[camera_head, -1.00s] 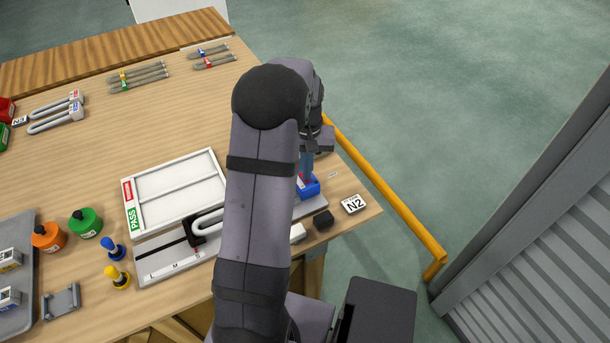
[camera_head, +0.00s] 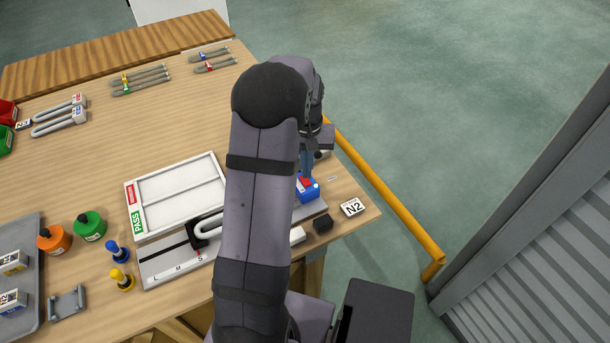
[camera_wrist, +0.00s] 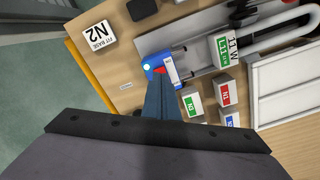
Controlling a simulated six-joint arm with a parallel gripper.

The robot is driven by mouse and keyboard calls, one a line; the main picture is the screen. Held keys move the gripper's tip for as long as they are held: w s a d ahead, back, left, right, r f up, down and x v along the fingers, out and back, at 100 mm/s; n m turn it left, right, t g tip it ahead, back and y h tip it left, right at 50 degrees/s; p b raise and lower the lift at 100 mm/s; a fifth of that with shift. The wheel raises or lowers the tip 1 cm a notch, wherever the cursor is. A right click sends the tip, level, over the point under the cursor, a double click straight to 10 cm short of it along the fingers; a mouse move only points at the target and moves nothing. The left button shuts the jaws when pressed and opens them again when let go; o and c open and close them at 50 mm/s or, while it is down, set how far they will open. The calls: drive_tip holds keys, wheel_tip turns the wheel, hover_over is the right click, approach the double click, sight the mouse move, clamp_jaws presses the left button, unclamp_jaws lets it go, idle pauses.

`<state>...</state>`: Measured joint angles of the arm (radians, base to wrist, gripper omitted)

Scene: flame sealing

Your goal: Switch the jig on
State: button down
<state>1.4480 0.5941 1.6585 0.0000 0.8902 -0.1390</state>
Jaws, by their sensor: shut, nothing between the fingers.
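The jig is a grey rail base (camera_head: 165,268) at the table's right front, with a blue switch box (camera_head: 310,193) at its right end. The blue box also shows in the wrist view (camera_wrist: 150,77), with a red rocker, a white label and a bright pale round spot on top. My gripper (camera_head: 306,174) is over the blue box, pointing down. In the wrist view my gripper's blue fingers (camera_wrist: 161,78) are shut with nothing between them. Their tips are at the red rocker; I cannot tell whether they touch it. My arm hides part of the jig in the head view.
A white tray (camera_head: 139,190) marked PASS lies behind the rail. Several small labelled blocks (camera_wrist: 193,103) stand close beside my fingers. The N2 block (camera_head: 352,207) and a black block (camera_head: 323,223) are near the table corner. A yellow rail (camera_head: 390,205) runs past the table's edge.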

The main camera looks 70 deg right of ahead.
sight(307, 183)
drive_tip(key=shift+r+p, duration=1.5)
drive_tip(key=shift+r, duration=0.55)
drive_tip(key=a+f+y, duration=0.2)
drive_tip(key=a+f, duration=0.3)
drive_tip(key=a, duration=0.8)
drive_tip(key=w+a+r+n, duration=0.2)
drive_tip(key=w+a+n, duration=0.3)
drive_tip(key=a, duration=0.5)
drive_tip(key=w+a+r+n+h, duration=0.1)
drive_tip(key=w+a+r+n, duration=0.2)
drive_tip(key=a, duration=0.8)
drive_tip(key=w+a+r+n+h, duration=0.1)
drive_tip(key=w+a+r+n, duration=0.1)
drive_tip(key=w+a+n, duration=0.5)
drive_tip(key=w+a, duration=0.1)
drive_tip(key=a, duration=0.3)
drive_tip(key=shift+w+r, duration=0.2)
drive_tip(key=shift+w, duration=0.05)
